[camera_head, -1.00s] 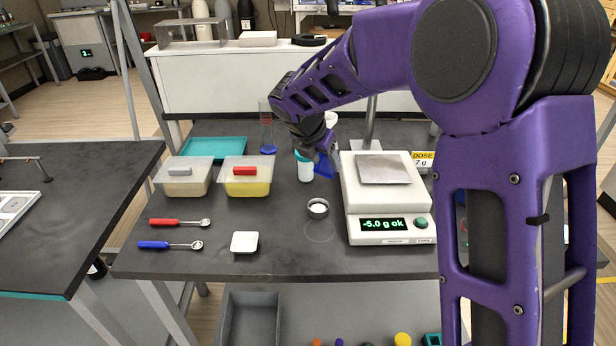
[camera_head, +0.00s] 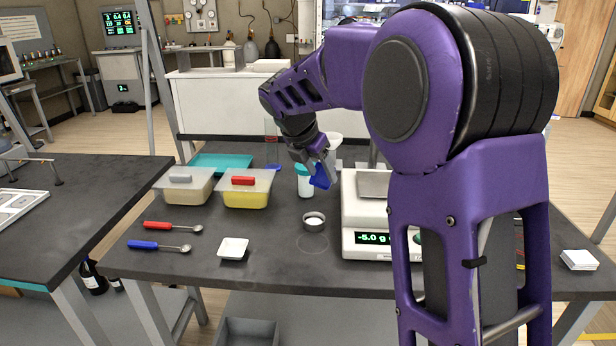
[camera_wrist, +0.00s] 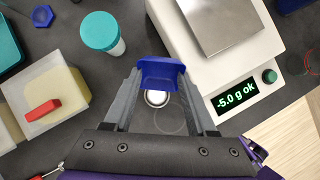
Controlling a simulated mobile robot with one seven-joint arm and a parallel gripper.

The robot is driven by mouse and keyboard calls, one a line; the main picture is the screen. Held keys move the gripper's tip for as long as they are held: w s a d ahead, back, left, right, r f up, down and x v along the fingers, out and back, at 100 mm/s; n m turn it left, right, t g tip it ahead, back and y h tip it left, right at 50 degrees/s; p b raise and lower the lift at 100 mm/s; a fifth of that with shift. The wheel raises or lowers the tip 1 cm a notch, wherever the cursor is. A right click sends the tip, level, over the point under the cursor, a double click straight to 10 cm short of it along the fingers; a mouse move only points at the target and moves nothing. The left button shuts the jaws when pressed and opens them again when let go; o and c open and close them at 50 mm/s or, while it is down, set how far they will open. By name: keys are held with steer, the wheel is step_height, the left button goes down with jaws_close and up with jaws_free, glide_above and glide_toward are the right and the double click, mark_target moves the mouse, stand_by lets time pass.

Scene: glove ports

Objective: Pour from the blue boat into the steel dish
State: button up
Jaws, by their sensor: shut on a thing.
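The blue boat (camera_head: 320,177) is held in the jaws of my gripper (camera_head: 316,158), tilted in the head view, above the bench and just behind the steel dish. In the wrist view the boat (camera_wrist: 161,73) sits between both fingers of my gripper (camera_wrist: 163,80). The steel dish (camera_head: 314,227) is a small round cup on the bench, left of the scale, with white inside. In the wrist view the dish (camera_wrist: 157,104) is partly hidden by the boat. I cannot tell what the boat contains.
The white scale (camera_head: 368,214) reads -5.0 g ok in the wrist view. Two lidded tubs, red (camera_head: 172,227) and blue (camera_head: 160,245) scoops, and a white square tray (camera_head: 233,249) lie to the left.

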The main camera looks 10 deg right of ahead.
steer(key=shift+d, duration=0.15)
steer(key=shift+w+d+r+g+y, duration=0.35)
steer(key=shift+w+d+g+y, duration=0.25)
steer(key=shift+w+g+y, duration=0.15)
steer(key=shift+d+r+g+y+p, duration=0.1)
steer(key=shift+r+g+y+p, duration=0.2)
steer(key=shift+p, duration=0.45)
steer(key=shift+w+d+r+g+y+p, duration=0.1)
steer(key=shift+w+d+g+y+p, duration=0.2)
steer(key=shift+p, duration=0.45)
steer(key=g+y+p, duration=0.1)
steer(key=p, duration=0.1)
steer(key=w+d+g+y+p, duration=0.1)
steer(key=g+y+p, duration=0.1)
steer(key=p, duration=0.1)
steer(key=w+d+g+y+p, duration=0.1)
steer(key=p, duration=0.2)
steer(key=shift+w+f+g+y, duration=0.15)
steer(key=shift+f+g+y, duration=0.05)
steer(key=shift+g+y, duration=0.15)
